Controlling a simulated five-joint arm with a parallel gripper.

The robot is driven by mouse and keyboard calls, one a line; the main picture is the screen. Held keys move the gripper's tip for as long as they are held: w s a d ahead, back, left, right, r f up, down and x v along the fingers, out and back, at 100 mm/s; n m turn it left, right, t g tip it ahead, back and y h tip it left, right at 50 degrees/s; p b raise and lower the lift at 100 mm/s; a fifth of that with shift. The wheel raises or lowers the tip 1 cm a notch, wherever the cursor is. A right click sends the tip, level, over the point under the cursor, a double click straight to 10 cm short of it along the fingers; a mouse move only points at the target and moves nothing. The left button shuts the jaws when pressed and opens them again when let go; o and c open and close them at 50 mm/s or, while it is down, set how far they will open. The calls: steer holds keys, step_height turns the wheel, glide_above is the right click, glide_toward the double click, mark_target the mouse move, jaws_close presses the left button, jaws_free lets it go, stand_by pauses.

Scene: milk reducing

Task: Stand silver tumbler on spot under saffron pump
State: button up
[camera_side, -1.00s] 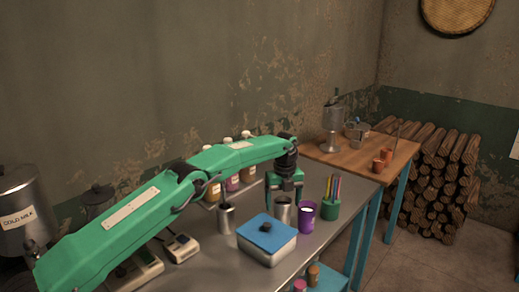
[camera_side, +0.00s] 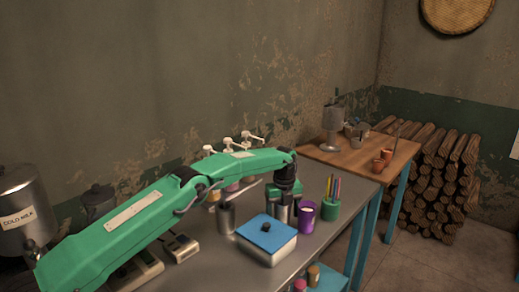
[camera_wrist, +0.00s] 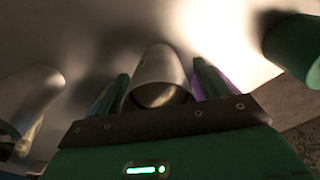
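A silver tumbler (camera_side: 281,213) stands upright on the metal counter, and it also shows in the wrist view (camera_wrist: 160,68). My gripper (camera_side: 287,200) is lowered at it. In the wrist view the fingers of my gripper (camera_wrist: 160,88) are spread, one on each side of the tumbler, with slight gaps. A second silver tumbler (camera_side: 226,218) stands further left. Several white-topped pumps (camera_side: 228,142) are at the back, their bottles mostly hidden by my arm. I cannot tell which is saffron, and the spot under it is hidden.
A purple cup (camera_side: 304,215) stands close to the right of the tumbler. A green pencil cup (camera_side: 329,209) is beyond it. A blue-lidded box (camera_side: 267,236) is in front. A small scale (camera_side: 180,246) lies left. Bare counter (camera_side: 318,240) shows at the front right.

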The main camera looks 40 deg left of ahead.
steer(key=c, duration=1.1)
steer(key=shift+r, duration=0.2)
steer(key=shift+r, duration=4.85)
steer(key=shift+r, duration=0.15)
steer(key=s+r+n, duration=0.9)
steer(key=n, duration=0.4)
steer(key=shift+s+a+r+n, duration=0.1)
steer(key=shift+s+r+n, duration=0.4)
steer(key=shift+s+n, duration=1.6)
steer(key=shift+s+d+r+n, duration=0.1)
steer(key=shift+s+r+n, duration=0.4)
steer(key=shift+s+n, duration=1.6)
steer(key=shift+s+a+r+n, duration=0.1)
steer(key=shift+s+r+n, duration=0.4)
steer(key=shift+s+n, duration=1.55)
